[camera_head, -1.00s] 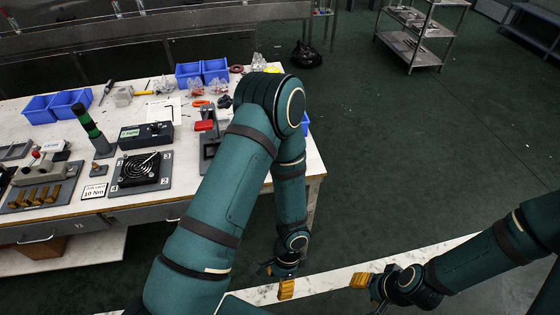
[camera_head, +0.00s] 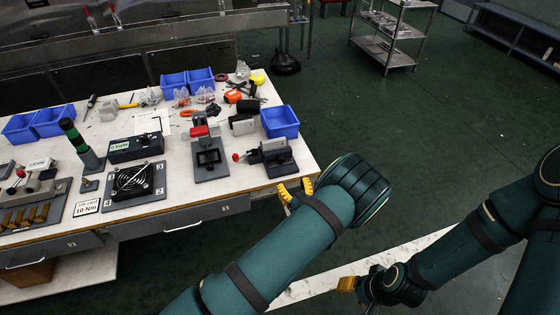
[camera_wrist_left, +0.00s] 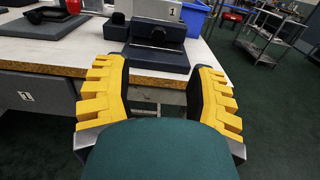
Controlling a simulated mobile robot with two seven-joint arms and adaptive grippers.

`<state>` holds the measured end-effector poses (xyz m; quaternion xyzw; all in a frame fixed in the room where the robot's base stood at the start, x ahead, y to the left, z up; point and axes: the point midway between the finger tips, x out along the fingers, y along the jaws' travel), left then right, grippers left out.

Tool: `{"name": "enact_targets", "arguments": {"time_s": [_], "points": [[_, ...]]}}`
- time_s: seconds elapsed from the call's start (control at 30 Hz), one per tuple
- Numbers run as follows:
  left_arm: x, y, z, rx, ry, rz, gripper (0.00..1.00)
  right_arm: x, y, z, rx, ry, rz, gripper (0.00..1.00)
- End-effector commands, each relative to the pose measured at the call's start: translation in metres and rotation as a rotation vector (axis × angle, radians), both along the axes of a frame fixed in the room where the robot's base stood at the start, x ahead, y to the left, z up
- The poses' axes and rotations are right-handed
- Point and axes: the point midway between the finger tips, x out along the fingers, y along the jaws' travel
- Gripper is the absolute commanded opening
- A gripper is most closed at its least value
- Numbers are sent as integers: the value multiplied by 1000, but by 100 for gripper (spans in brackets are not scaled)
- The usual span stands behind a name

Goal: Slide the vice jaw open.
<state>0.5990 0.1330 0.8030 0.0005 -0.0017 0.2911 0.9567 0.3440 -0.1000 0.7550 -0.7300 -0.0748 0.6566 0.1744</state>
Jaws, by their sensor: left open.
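In the left wrist view the vice (camera_wrist_left: 157,48) stands straight ahead, beyond the table edge. My left gripper (camera_head: 296,188) is open and empty, its yellow fingers at the front edge of the table, apart from the vice. In the left wrist view its fingers (camera_wrist_left: 158,78) are spread wide. My right gripper (camera_head: 347,284) is low at the right, far from the table; its opening is unclear.
A blue bin (camera_head: 280,122) stands just behind the vice. A small stand with a red part (camera_head: 209,160) is to its left. A fan on a plate (camera_head: 134,182) and a green-banded post (camera_head: 78,142) are further left.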

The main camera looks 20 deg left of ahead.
Motion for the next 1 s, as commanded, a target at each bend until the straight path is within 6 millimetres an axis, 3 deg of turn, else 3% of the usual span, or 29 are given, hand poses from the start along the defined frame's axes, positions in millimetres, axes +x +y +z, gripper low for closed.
{"name": "enact_targets", "arguments": {"time_s": [0.53, 0.7, 1.0], "points": [[83, 58, -1, -3, 1, 5, 56, 3, 0, -13, -1, -7, -2, 47], [95, 66, -1, -2, 1, 5, 56, 3, 0, -15, -1, -8, -2, 47], [99, 68, 0, -1, 3, 4, 56, 3, 0, -15, -1, -8, -2, 47]]}}
